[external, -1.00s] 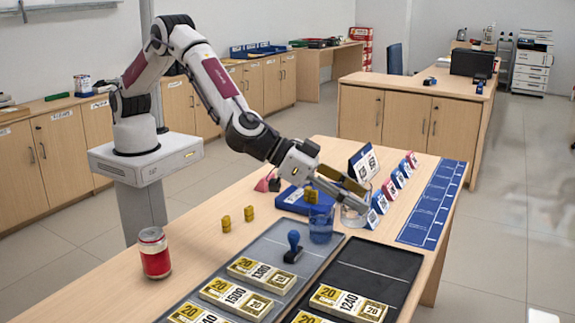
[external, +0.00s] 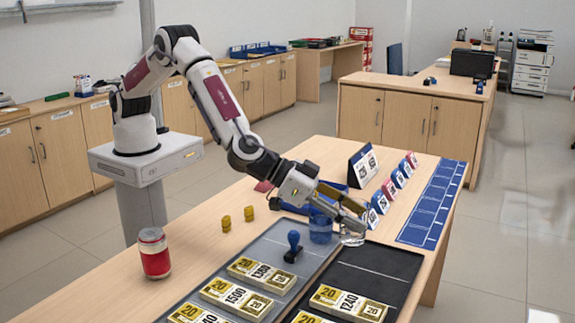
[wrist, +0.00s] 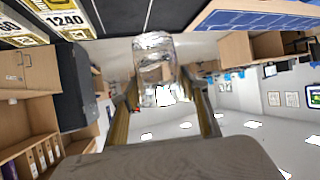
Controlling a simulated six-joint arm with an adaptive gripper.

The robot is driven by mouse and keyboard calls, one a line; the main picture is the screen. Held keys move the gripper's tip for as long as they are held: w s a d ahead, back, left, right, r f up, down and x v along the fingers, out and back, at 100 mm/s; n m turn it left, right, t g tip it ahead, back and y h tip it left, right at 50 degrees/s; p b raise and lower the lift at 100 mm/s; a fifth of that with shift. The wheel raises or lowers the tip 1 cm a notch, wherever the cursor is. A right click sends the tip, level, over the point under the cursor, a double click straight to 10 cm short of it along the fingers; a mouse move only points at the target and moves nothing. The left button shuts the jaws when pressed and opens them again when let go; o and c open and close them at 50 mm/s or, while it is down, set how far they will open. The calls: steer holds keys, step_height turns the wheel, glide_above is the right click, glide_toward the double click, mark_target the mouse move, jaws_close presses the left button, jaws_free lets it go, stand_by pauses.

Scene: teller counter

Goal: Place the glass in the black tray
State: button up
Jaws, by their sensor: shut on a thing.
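The clear glass (external: 352,239) is between the fingers of my gripper (external: 352,218), which is shut on it. It is at the far end of the black tray (external: 375,265); whether it touches the tray or hangs just above it I cannot tell. In the wrist view the glass (wrist: 155,62) shows between the two fingers of my gripper (wrist: 163,112), with the dark tray (wrist: 112,14) beyond it. My fingers hide part of the glass's upper part in the external view.
A blue see-through cup (external: 320,231) stands close left of the glass. A blue-handled stamp (external: 293,246) and banknote bundles (external: 262,274) are on the grey tray. A bundle (external: 348,303) lies in the black tray's near part; its far part is bare. Upright number tags (external: 380,202) stand behind.

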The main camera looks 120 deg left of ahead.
mark_target(352, 233)
steer(key=shift+f, duration=2.3)
steer(key=shift+f, duration=0.1)
steer(key=shift+f, duration=1.75)
steer(key=shift+f, duration=0.15)
steer(key=o, duration=1.3)
steer(key=shift+s+d+r, duration=0.2)
steer(key=shift+s+r, duration=0.2)
steer(key=shift+v, duration=5.5)
